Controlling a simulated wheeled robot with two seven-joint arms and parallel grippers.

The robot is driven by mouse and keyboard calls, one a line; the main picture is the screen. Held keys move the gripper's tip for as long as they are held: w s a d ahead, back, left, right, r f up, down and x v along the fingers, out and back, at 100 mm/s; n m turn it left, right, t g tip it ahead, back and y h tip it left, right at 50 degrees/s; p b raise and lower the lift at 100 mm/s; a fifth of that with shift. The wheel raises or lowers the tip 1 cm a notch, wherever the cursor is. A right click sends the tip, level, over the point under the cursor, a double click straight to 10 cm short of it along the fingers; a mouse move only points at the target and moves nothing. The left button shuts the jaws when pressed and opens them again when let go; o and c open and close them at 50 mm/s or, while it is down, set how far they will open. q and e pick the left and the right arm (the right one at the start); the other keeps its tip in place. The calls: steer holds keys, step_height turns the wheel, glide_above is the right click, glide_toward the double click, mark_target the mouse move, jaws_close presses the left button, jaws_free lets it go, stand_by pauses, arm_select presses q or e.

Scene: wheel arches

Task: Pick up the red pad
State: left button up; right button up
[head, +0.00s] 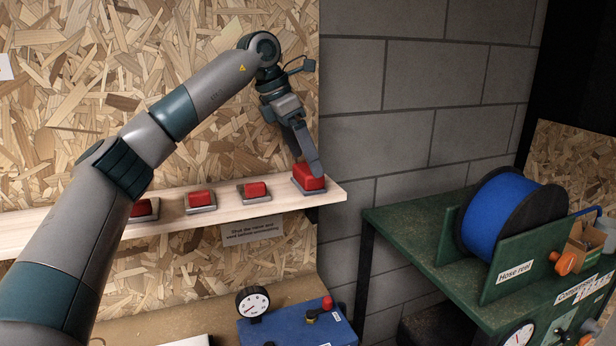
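Several red pads on grey bases stand in a row on a pale wooden shelf (225,212). The rightmost red pad (305,183) is the largest in view and sits near the shelf's right end. The others are a red pad (256,189), a red pad (201,198) and a red pad (146,208), the last partly hidden by my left arm. My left gripper (310,166) points down at the rightmost pad, with one finger in front of it. The other finger is mostly hidden, so its grip on the pad is unclear. My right gripper is out of view.
Below the shelf are a blue box (300,328) with a gauge and a small label sign (252,232). At right, a green bench (415,225) carries a blue hose reel (495,215). A chipboard panel (215,80) stands behind the shelf, beside a grey block wall (420,95).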

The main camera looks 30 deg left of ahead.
mark_target(308, 169)
arm_select(q)
steer(key=p+x, duration=0.1)
steer(key=x, duration=0.2)
steer(key=shift+s+a+f+p, duration=0.1)
steer(key=shift+a+p, duration=0.1)
steer(key=shift+p, duration=0.1)
steer(key=shift+d+f, duration=0.15)
steer(key=shift+f, duration=0.4)
steer(key=c, duration=1)
